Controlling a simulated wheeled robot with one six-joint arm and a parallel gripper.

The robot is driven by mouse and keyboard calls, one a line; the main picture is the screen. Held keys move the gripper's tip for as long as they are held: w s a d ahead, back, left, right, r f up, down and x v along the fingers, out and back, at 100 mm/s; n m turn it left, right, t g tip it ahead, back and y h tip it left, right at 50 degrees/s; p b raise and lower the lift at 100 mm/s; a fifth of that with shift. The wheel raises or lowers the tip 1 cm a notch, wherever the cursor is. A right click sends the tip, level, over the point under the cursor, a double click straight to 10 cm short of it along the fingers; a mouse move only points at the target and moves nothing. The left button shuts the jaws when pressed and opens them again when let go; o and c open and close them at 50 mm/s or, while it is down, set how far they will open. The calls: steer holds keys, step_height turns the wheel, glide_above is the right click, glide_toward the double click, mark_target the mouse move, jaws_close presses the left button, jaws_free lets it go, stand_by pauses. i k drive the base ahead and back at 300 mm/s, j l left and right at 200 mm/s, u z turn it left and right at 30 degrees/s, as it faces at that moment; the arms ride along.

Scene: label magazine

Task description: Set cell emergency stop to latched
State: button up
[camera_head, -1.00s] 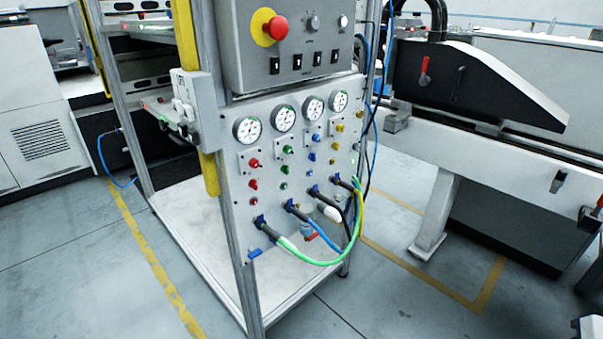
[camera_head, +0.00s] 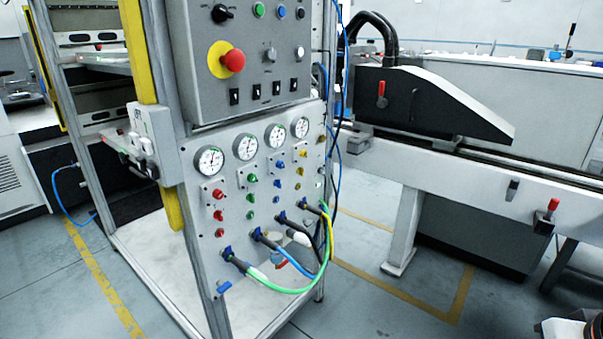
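The cell emergency stop is a red mushroom button (camera_head: 233,61) on a round yellow backing plate (camera_head: 217,60). It is on the left of the grey control box (camera_head: 275,97) at the top of the frame. The red head stands out in front of the yellow plate; I cannot tell from here whether it is latched. Nothing covers it. My gripper is not in view.
Below the box, a panel holds several gauges (camera_head: 210,160), coloured knobs and looping hoses (camera_head: 290,291). A yellow post (camera_head: 142,52) stands left. A machine with a dark sloped cover (camera_head: 420,102) stands right. Floor (camera_head: 370,310) is open in front.

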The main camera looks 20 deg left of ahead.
mark_target(235, 59)
steer(key=u, duration=1.25)
steer(key=j, duration=0.1)
